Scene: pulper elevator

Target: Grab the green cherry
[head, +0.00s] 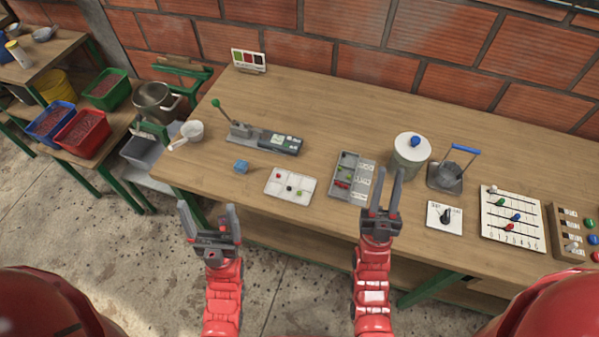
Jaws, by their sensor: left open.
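A white tray (271,187) with compartments lies near the table's front edge. A small green cherry (299,194) sits in its right part. A red cherry (278,176) and a dark cherry (290,188) sit in other compartments. My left gripper (209,212) is open and empty, in front of the table's edge and left of the tray. My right gripper (389,178) shows a gap between its fingers and holds nothing visible. It is right of the tray, close to a grey sorting box (338,185).
A lidded pot (408,160), a blue-handled press (446,177) and a dial plate (444,217) stand at right. The table's back is largely clear.

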